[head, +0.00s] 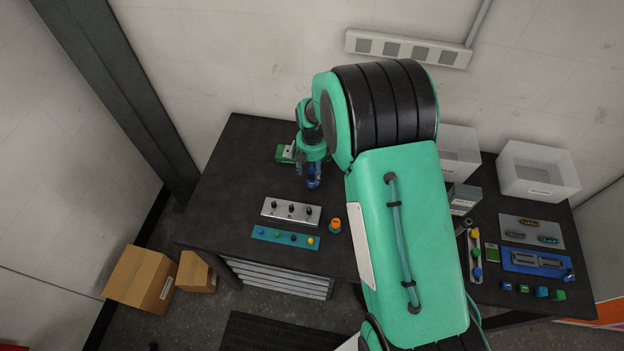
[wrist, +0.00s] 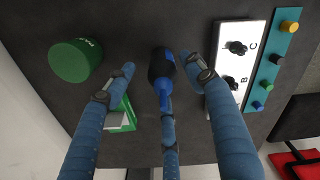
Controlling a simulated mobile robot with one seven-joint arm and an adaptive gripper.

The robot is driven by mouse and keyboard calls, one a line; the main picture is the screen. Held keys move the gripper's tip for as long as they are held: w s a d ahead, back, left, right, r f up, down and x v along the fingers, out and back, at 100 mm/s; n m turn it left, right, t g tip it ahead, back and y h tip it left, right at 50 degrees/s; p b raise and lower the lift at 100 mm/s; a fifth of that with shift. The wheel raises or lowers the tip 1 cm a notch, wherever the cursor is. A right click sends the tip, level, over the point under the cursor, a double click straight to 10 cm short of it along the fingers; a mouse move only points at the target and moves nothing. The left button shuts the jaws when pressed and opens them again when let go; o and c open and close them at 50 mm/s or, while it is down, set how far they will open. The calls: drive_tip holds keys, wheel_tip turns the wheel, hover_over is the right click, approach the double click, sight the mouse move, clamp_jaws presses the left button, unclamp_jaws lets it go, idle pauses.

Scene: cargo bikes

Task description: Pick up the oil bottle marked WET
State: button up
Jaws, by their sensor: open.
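A dark bottle with a blue spout (wrist: 162,72) shows between my fingers in the wrist view. It also shows as a small blue and dark shape (head: 313,182) on the dark table in the head view, just below my gripper (head: 311,170). No WET marking is readable on it. My gripper (wrist: 160,70) is open, with one finger left of the bottle and one right, both with visible gaps. A third finger is below, in line with the spout, and I cannot tell whether they touch. My arm hides part of the table in the head view.
A green cylinder (wrist: 75,61) stands left of the bottle, near a green-and-white item (wrist: 121,116). A white panel with black knobs (head: 291,212) and a teal button strip (head: 285,238) lie nearby. White bins (head: 538,172) stand at the right.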

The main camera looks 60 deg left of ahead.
sight(312, 176)
drive_tip(key=shift+d+f+p, duration=0.2)
drive_tip(key=shift+f+p, duration=0.1)
drive_tip(key=shift+f, duration=2.2)
drive_tip(key=c, duration=1.3)
drive_tip(key=shift+r, duration=0.2)
drive_tip(key=shift+a+r, duration=0.1)
drive_tip(key=shift+r, duration=0.8)
drive_tip(key=shift+s+d+r+b, duration=0.15)
drive_tip(key=shift+d+r+b, duration=0.2)
drive_tip(key=shift+r, duration=0.35)
drive_tip(key=s+d, duration=0.3)
drive_tip(key=d, duration=0.4)
drive_tip(key=s+d+r+b, duration=0.1)
drive_tip(key=s+d, duration=0.2)
drive_tip(key=d, duration=0.4)
drive_tip(key=shift+s+r, duration=0.15)
drive_tip(key=shift+r, duration=0.1)
